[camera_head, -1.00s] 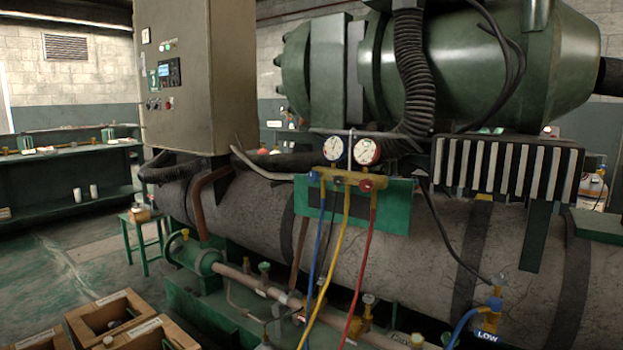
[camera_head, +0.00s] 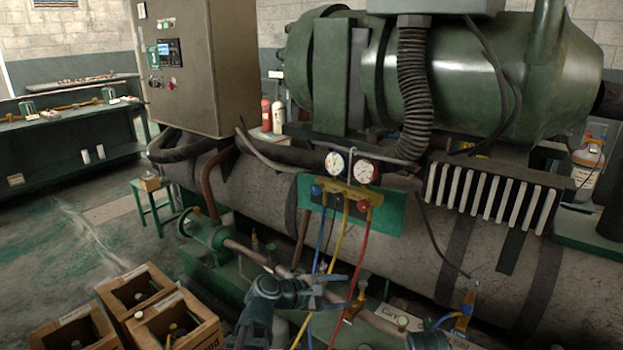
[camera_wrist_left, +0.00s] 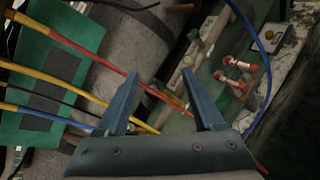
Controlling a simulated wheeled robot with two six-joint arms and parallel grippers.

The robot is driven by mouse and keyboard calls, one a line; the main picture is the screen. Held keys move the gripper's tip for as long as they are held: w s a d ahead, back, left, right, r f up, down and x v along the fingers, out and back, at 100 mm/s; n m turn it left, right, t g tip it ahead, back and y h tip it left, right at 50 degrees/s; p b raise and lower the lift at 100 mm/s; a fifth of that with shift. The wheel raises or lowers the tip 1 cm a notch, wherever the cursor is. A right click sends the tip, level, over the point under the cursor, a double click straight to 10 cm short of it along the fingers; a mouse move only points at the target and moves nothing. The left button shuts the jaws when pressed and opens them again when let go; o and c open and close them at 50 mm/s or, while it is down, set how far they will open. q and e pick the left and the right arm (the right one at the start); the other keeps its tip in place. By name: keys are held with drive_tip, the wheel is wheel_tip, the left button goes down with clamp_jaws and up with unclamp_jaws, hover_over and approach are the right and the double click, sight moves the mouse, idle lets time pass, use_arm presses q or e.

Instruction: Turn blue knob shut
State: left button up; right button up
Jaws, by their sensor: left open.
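The blue knob (camera_head: 317,190) is on the left end of the brass gauge manifold (camera_head: 341,194), under two round dials, in the head view. My left gripper (camera_head: 335,291) is below the manifold, in front of the hanging hoses and apart from the knob. In the left wrist view my left gripper (camera_wrist_left: 166,78) has its two fingers spread, with nothing clearly held between them. The red hose (camera_wrist_left: 110,63) passes behind the fingers there. I cannot make out the blue knob in the left wrist view.
Blue, yellow and red hoses (camera_head: 362,265) hang from the manifold close to my left gripper. The green plate (camera_head: 391,212) backs the manifold. A large grey tank (camera_head: 270,205) lies behind. Wooden crates (camera_head: 95,328) stand at lower left. Open floor (camera_head: 60,235) lies farther left.

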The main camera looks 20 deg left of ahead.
use_arm(q)
drive_tip(key=w+a+r+n+t+y+p, duration=0.15)
drive_tip(key=a+r+n+t+p, duration=0.25)
drive_tip(key=a+r+n, duration=0.45)
drive_tip(key=n+t+y+p, duration=0.2)
drive_tip(key=n+t+p, duration=0.1)
drive_tip(key=n, duration=0.2)
approach(314, 191)
drive_tip(key=x, duration=0.8)
drive_tip(key=shift+w+d, duration=0.1)
drive_tip(key=shift+w, duration=0.25)
use_arm(e)
wheel_tip(314, 191, up, 9)
drive_tip(key=shift+r, duration=0.15)
use_arm(q)
drive_tip(key=shift+m, duration=0.25)
clamp_jaws()
